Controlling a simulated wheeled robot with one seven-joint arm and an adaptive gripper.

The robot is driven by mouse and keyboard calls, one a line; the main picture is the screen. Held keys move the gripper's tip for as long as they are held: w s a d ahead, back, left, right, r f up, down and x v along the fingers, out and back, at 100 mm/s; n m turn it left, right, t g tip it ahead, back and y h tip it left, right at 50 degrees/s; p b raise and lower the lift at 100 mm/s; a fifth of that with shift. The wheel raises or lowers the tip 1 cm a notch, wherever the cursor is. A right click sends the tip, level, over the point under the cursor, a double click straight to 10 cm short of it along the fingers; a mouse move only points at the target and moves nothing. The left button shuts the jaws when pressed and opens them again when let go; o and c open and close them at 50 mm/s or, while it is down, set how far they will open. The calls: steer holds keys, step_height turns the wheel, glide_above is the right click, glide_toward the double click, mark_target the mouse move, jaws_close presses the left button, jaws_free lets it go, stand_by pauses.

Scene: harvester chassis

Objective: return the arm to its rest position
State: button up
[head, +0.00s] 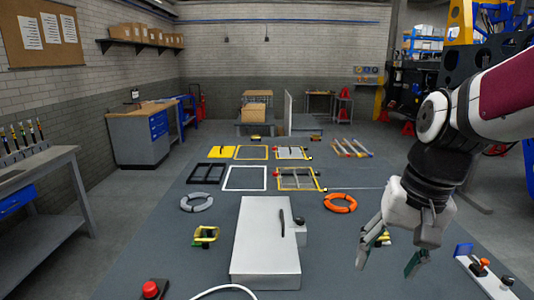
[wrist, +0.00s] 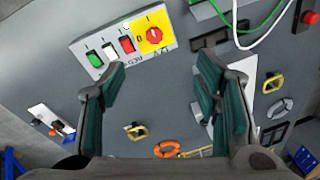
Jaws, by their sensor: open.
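My gripper (head: 392,250) hangs from my arm at the right of the head view, fingers pointing down and to the left. In the wrist view its two green-padded fingers (wrist: 165,95) stand wide apart with nothing between them. The gripper is open and empty. It is apart from the control panel (wrist: 90,62), which carries green, white and red rocker switches and a red rotary knob (wrist: 153,35) on a yellow plate. That panel is not seen in the head view.
A pale box (head: 262,230) lies in front at the centre. An orange ring (head: 340,203), a grey ring (head: 197,202) and several frames (head: 245,178) lie beyond it. A workbench (head: 45,190) stands at left. A blue chassis part (head: 530,165) is near my arm at right.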

steer(key=s+r+n+t+h, duration=0.1)
steer(key=s+r+n+t, duration=0.3)
steer(key=s, duration=0.5)
steer(key=shift+s+a+r, duration=0.2)
steer(key=shift+s+a, duration=0.2)
stand_by(0.9)
